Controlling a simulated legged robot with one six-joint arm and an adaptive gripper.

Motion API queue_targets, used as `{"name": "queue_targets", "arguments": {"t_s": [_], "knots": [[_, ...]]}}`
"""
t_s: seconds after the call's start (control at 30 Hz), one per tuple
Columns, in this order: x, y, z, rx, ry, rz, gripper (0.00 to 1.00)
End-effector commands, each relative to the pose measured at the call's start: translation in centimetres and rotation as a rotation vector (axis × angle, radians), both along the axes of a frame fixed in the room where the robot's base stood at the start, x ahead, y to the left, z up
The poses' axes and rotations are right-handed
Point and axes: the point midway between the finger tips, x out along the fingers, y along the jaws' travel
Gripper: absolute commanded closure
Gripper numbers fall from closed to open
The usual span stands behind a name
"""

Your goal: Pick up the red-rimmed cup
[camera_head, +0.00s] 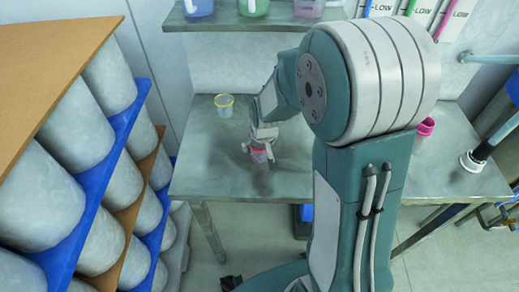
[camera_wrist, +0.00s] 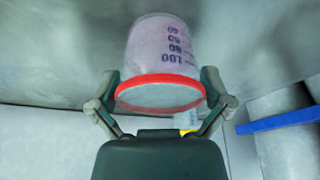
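The red-rimmed cup (camera_wrist: 162,50) is pale and translucent with dark printed marks. In the wrist view its red rim faces me and it lies between the fingers of my gripper (camera_wrist: 160,88). One finger is at each side of the rim, very close to it; I cannot tell whether both press on it. In the head view my gripper (camera_head: 259,147) points down at the grey table, with the cup (camera_head: 259,156) small and partly hidden at the fingertips. I cannot tell whether the cup's base touches the table.
A yellow-rimmed cup (camera_head: 224,105) stands on the table (camera_head: 205,165) to the left and farther back. A pink cup (camera_head: 426,126) stands right of my arm. A shelf (camera_head: 230,22) with containers is above the back. A rack of grey drums (camera_head: 75,130) fills the left.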

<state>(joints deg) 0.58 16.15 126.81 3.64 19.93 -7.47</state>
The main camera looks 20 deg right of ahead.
Motion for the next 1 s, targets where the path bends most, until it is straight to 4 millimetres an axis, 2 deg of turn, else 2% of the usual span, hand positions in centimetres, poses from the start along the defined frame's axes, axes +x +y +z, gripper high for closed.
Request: {"name": "queue_targets", "arguments": {"t_s": [0.03, 0.07, 0.1, 0.13, 0.23, 0.27, 0.67, 1.0], "knots": [[0.0, 0.0, 0.0, 0.000, 0.000, 0.000, 0.27], [0.0, 0.0, 0.0, 0.000, 0.000, 0.000, 0.40], [0.0, 0.0, 0.0, 0.000, 0.000, 0.000, 0.58], [0.0, 0.0, 0.0, 0.000, 0.000, 0.000, 0.70], [0.0, 0.0, 0.0, 0.000, 0.000, 0.000, 0.70], [0.0, 0.0, 0.0, 0.000, 0.000, 0.000, 0.78], [0.0, 0.0, 0.4, 0.000, 0.000, 0.000, 0.79], [0.0, 0.0, 3.1, 0.000, -0.003, -0.001, 0.79]]}}
